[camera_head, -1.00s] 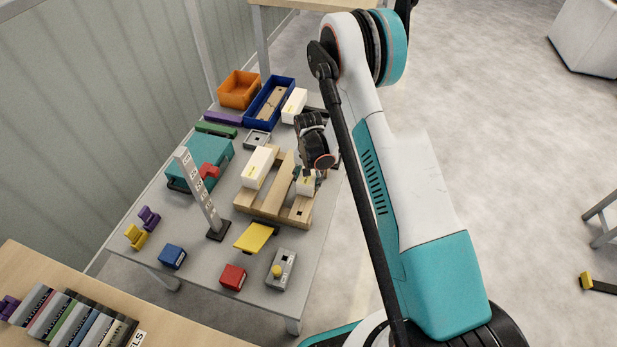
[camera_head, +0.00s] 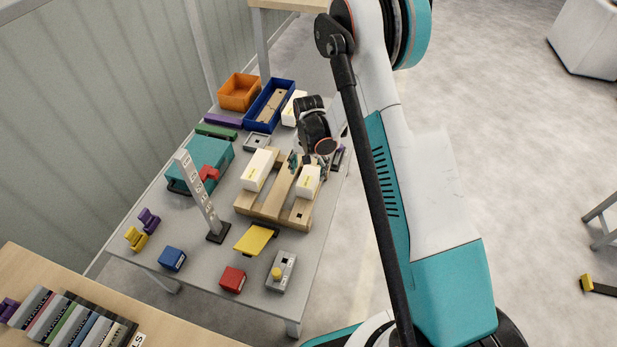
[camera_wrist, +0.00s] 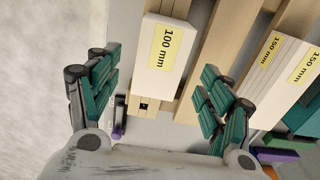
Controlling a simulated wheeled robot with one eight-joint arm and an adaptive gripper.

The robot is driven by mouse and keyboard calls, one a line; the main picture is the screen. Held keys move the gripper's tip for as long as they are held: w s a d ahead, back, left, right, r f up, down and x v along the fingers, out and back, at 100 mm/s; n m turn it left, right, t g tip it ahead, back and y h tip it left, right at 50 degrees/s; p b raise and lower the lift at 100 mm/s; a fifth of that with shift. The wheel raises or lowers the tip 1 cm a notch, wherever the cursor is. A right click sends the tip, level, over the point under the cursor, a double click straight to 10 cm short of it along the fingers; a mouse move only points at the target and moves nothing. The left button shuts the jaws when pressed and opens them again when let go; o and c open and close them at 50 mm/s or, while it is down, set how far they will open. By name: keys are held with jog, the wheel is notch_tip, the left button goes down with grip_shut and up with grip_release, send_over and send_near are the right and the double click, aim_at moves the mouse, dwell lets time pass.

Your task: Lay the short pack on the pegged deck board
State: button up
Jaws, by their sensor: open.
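The short white pack (camera_head: 308,181), labelled 100 mm, lies flat on the right-hand deck board of a wooden pallet (camera_head: 267,211). That board has a small dark square (camera_head: 301,214) near its front end; another shows by the pack in the wrist view (camera_wrist: 143,105). My gripper (camera_head: 314,160) is open, above and behind the pack's far end. In the wrist view the short pack (camera_wrist: 163,55) shows between the spread green fingers, with visible gaps on both sides. Whether the pack sits on pegs is hidden.
A longer white pack (camera_head: 258,168), labelled 150 mm, lies on the left board. Another white pack (camera_head: 294,107) stands by the blue bin (camera_head: 270,105). A grey upright post (camera_head: 198,195), teal case (camera_head: 207,157) and yellow plate (camera_head: 254,239) stand near the pallet.

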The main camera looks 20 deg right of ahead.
jog(key=shift+r, duration=2.65)
notch_tip(320, 180, up, 13)
jog(key=n+t, duration=0.2)
send_over(309, 177)
jog(key=s, duration=0.3)
jog(key=s+r+n+t, duration=0.1)
jog(key=s+r, duration=0.6)
jog(key=r, duration=0.3)
jog(key=s+r+n+t, duration=0.2)
jog(key=s+r, duration=0.1)
jog(key=s, duration=0.6)
jog(key=s+r+n+t, duration=0.1)
jog(key=s+r+t, duration=0.1)
jog(key=s, duration=0.7)
jog(key=shift+r+n, duration=0.4)
jog(key=shift+r, duration=0.45)
